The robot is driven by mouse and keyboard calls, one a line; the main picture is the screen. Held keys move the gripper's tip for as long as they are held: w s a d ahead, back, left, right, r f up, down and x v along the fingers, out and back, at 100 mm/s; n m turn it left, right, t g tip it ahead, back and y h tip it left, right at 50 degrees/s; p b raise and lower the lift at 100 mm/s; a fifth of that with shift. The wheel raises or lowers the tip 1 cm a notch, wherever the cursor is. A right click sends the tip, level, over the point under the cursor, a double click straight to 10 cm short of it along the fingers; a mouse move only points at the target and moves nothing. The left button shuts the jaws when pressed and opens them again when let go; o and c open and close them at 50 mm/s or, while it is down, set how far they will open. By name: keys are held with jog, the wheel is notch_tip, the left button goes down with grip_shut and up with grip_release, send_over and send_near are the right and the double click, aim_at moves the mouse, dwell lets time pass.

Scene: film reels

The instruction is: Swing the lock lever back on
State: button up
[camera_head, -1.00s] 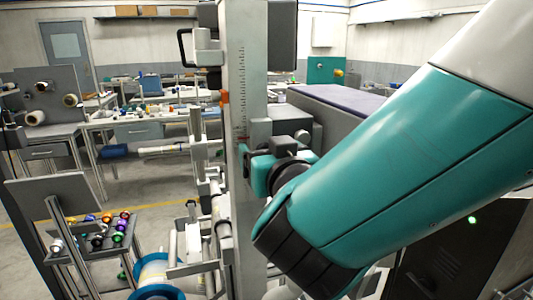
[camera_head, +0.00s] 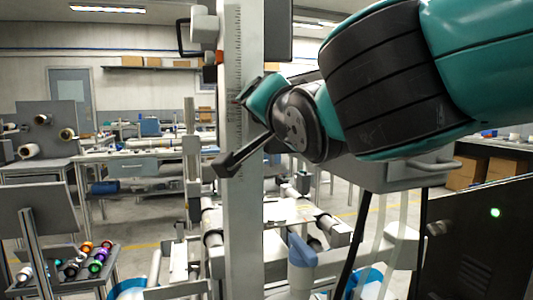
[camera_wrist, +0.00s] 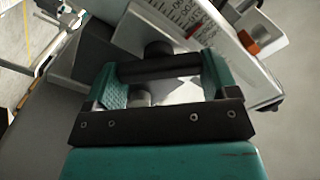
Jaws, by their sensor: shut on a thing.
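The pale upright post with a ruled scale (camera_head: 233,120) stands in the middle of the head view, and its scale face shows in the wrist view (camera_wrist: 185,15). The lock lever shows in the wrist view as a dark round bar (camera_wrist: 158,67) lying across between the two teal fingers. My gripper (camera_wrist: 160,72) is shut on this bar. In the head view my gripper (camera_head: 247,95) is against the post, and the lever there is hidden behind my wrist.
An orange piece (camera_wrist: 248,42) sits on the post close to the grip. A blue-topped pale part (camera_head: 301,250) stands low right of the post. A rack of coloured spools (camera_head: 80,262) is at lower left. A dark cabinet (camera_head: 480,240) is at right.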

jog(key=shift+d+f+m+b, duration=0.1)
jog(key=shift+f+m+b, duration=0.05)
jog(key=shift+m+b, duration=2.7)
jog(key=shift+f+m+b, duration=0.15)
jog(key=shift+m+b, duration=1.6)
jog(key=shift+b, duration=2.15)
jog(key=shift+r, duration=0.1)
jog(key=o, duration=0.6)
jog(key=shift+o, duration=0.2)
jog(key=v, duration=1.7)
jog(key=shift+s+b, duration=0.2)
jog(key=shift+b, duration=0.1)
